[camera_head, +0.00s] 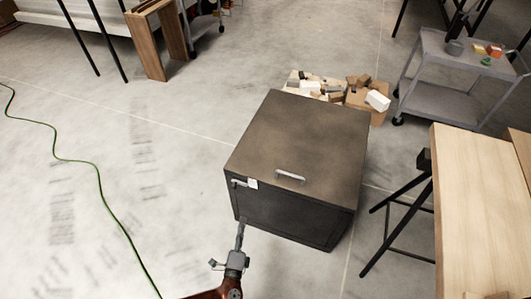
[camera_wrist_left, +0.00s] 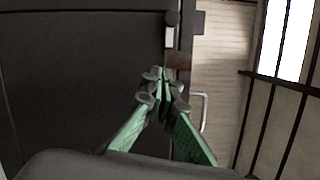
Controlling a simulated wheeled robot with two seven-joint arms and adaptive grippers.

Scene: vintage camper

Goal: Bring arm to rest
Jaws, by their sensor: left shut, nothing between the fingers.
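My left gripper (camera_head: 241,222) comes up from the bottom of the head view, close in front of the dark cabinet's (camera_head: 300,140) front face. In the left wrist view the green fingers of this gripper (camera_wrist_left: 162,72) are together, with nothing between them. A dark panel (camera_wrist_left: 75,70) fills the left of that view behind the fingers. I cannot tell whether the fingertips touch it. My right gripper is in neither view.
The cabinet has a handle (camera_head: 290,176) on its top and a white piece (camera_head: 252,184) at its front edge. Wood offcuts (camera_head: 330,88) lie behind it. A grey cart (camera_head: 440,100) and wooden table (camera_head: 478,210) stand right. A green cable (camera_head: 98,185) crosses open floor left.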

